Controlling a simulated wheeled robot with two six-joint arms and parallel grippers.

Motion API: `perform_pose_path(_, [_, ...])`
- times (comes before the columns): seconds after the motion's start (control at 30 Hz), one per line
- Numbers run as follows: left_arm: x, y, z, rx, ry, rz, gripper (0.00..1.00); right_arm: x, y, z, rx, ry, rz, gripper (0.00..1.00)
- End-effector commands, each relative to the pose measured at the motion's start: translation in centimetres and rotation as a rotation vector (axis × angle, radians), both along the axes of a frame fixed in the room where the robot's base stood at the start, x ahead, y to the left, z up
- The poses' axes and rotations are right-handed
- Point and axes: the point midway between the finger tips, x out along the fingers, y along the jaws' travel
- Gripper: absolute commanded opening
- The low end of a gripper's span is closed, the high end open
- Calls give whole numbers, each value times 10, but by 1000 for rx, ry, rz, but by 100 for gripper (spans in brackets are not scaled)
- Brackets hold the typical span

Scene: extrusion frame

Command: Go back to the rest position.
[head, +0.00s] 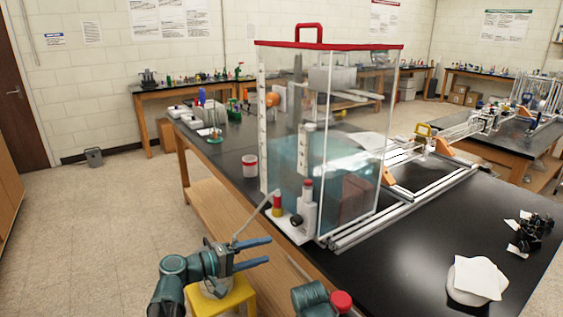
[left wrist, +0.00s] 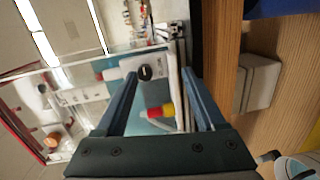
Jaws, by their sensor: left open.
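My left gripper (head: 269,251) is low in the middle of the head view, in front of the table's near edge. Its two blue fingers are apart and point right, with nothing between them. In the left wrist view the open fingers (left wrist: 160,72) reach toward the clear tank's fittings, and a red and yellow piece (left wrist: 160,110) shows beyond them, apart from the fingers as far as I can tell. My right gripper does not show in either view.
A tall clear tank (head: 345,130) with a red lid stands on the black table (head: 430,240), close to my left gripper. A yellow stool (head: 235,296) is below the gripper. A white round object (head: 475,280) lies at right. Open floor (head: 115,230) lies to the left.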

Motion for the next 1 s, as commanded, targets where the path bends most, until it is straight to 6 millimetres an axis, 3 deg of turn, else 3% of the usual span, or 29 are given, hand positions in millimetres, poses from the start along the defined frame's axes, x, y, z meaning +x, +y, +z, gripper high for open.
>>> perform_pose_path(0.03, [-12,-21,-7,78,21,-58,72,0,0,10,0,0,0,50])
perform_pose_path(0.13, [-41,-55,-38,288,73,-190,72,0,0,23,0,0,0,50])
perform_pose_path(0.3, [-96,-80,-88,676,151,-406,72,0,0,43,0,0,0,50])
perform_pose_path(0.43, [-132,-73,-111,973,199,-540,72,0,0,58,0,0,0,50])
perform_pose_path(0.6, [-159,-50,-118,1301,238,-645,72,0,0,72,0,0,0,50])
perform_pose_path(0.8, [-169,-30,-112,1517,257,-686,72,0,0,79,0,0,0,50])
perform_pose_path(1.0, [-170,-24,-111,1565,264,-690,72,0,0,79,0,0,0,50])
